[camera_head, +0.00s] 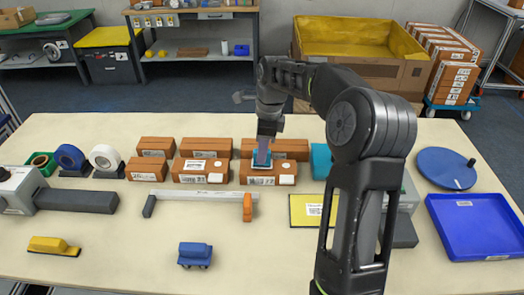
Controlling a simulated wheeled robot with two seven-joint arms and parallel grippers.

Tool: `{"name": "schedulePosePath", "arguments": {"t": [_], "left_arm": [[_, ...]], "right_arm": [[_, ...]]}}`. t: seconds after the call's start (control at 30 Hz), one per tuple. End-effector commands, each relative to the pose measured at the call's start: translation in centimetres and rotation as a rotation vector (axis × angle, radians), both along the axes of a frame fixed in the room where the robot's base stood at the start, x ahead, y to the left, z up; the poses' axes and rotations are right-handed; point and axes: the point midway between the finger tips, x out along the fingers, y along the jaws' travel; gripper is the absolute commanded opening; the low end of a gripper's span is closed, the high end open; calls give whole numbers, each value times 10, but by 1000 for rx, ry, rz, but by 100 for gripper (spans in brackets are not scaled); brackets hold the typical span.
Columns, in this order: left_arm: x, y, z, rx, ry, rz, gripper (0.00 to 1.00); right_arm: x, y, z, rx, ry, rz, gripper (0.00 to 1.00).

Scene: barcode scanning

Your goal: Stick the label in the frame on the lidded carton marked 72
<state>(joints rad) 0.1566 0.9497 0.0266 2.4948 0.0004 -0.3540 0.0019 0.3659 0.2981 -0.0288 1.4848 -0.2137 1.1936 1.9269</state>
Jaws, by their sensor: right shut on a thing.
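My right gripper (265,138) reaches down over the cartons in the middle of the table and is shut on a bluish tool with a purple-grey upper part (263,153). The tool's blue lower end is at the top of a brown front-row carton (287,180); I cannot tell whether they touch. That carton has white markings on its front, too small to read surely as 72. Another marked carton (201,178) stands left of it. A yellow sheet with a dark edge (299,212) bears a white printed label (314,209). My left gripper is not in view.
Several more cartons (147,169) stand around these. Tape rolls (70,157) are at left, and a grey bar (195,194) lies in front. A blue tray (478,247) and a round blue disc (446,168) are at right. The front middle is mostly clear, with a small blue toy truck (195,253).

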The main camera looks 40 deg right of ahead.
Motion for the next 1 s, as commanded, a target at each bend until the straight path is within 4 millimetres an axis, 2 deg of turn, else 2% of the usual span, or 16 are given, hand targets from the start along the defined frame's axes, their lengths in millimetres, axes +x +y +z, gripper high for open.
{"name": "schedulePosePath", "arguments": {"t": [1.0], "left_arm": [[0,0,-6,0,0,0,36]], "right_arm": [[0,0,-10,0,0,0,0]]}}
